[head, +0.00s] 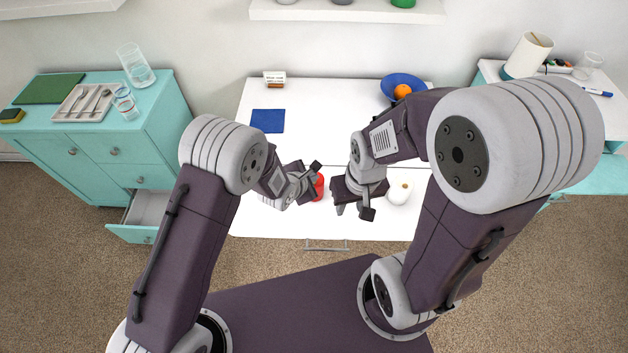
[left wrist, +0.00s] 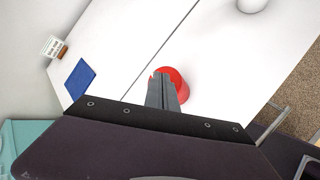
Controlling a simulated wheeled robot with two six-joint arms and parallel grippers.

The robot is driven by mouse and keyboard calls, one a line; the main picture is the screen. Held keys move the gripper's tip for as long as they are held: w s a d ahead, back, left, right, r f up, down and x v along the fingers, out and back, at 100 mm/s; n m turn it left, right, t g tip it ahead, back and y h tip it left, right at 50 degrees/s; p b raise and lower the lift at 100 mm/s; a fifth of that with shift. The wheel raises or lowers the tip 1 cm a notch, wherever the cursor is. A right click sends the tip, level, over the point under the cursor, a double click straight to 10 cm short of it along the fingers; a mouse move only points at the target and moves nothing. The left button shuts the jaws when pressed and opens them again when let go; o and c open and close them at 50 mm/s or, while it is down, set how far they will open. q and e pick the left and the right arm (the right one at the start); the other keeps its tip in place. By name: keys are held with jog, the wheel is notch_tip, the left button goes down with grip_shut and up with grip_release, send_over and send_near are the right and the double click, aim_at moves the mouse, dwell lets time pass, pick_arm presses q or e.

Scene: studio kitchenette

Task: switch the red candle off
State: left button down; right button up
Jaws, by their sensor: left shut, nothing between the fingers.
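The red candle (head: 319,186) stands on the white table, partly hidden behind my left gripper (head: 312,180) in the head view. In the left wrist view the red candle (left wrist: 184,88) shows behind the shut fingers of my left gripper (left wrist: 162,82). The fingertips are over or right beside the candle; I cannot tell whether they touch it. No flame or switch is clear to see. My right gripper (head: 354,212) is open and empty, to the right of the red candle.
A white candle (head: 400,193) stands to the right of my right gripper. A blue cloth (head: 267,121), a small sign (head: 275,79) and a blue bowl (head: 398,81) with an orange (head: 402,91) are farther back. A teal cabinet (head: 92,150) with an open drawer (head: 146,213) is at left.

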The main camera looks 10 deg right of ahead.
dwell(0.3)
pick_arm(q)
jog(key=shift+f+b, duration=0.4)
jog(key=shift+f, duration=0.05)
jog(key=shift+f, duration=0.15)
dwell(0.3)
jog(key=shift+r+p, duration=0.35)
jog(key=shift+r, duration=0.3)
jog(key=shift+r, duration=0.1)
notch_tip(320, 180, up, 6)
jog(key=p, duration=0.4)
jog(key=shift+p, duration=0.4)
